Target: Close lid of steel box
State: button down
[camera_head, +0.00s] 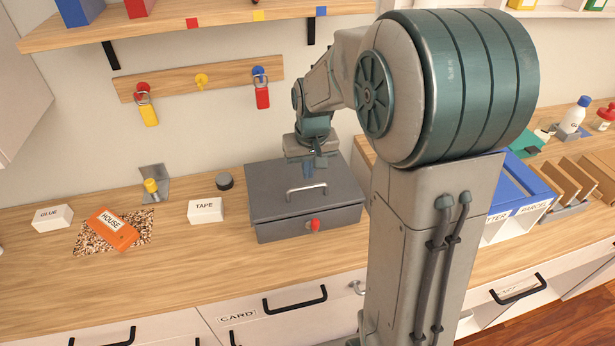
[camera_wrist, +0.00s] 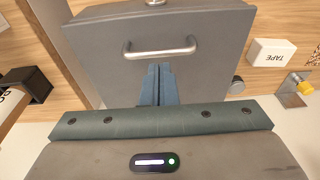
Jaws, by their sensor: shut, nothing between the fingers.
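The grey steel box (camera_head: 275,231) stands on the wooden counter in the head view. Its lid (camera_head: 270,190) lies flat over the body, with a bar handle (camera_head: 306,188) on top. A red knob (camera_head: 315,225) is on the front wall. My gripper (camera_head: 309,172) is over the rear part of the lid, behind the handle. The wrist view shows the lid (camera_wrist: 205,75), its handle (camera_wrist: 160,48) and my shut, empty fingers (camera_wrist: 157,72) close to the lid. I cannot tell whether the fingertips touch it.
A white TAPE box (camera_head: 205,210) and a dark round piece (camera_head: 225,180) are left of the steel box. An orange HOUSE tag (camera_head: 112,229) lies farther left. A blue and white tray (camera_head: 525,190) stands right. The counter's front strip is clear.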

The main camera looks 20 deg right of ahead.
aim_at(307, 189)
jog(key=shift+w+f, duration=0.2)
jog(key=shift+f, duration=0.85)
jog(key=shift+w+f, duration=0.15)
jog(key=shift+f, duration=0.85)
